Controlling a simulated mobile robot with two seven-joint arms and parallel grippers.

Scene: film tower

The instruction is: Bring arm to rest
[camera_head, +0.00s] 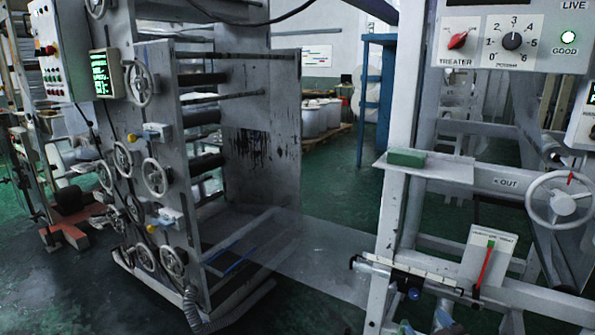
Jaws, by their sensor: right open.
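My right gripper (427,319) shows only in part at the bottom edge, right of the middle, in front of the machine's lower rail. Its bluish tips look apart with nothing visible between them; the rest of it is cut off by the frame. My left gripper is not in view. Just above the right gripper, a horizontal bar with a scale and black end pieces (405,272) runs across the machine frame. A blue knob (413,294) sits under it.
The white machine frame (398,130) at right carries a control panel (490,42), a green block (407,157) on a ledge, a handwheel (561,199) and a red-lever gauge (487,260). A roller tower (150,190) with several handwheels stands left. A clear film (310,255) spans between them. Green floor (345,180) shows behind.

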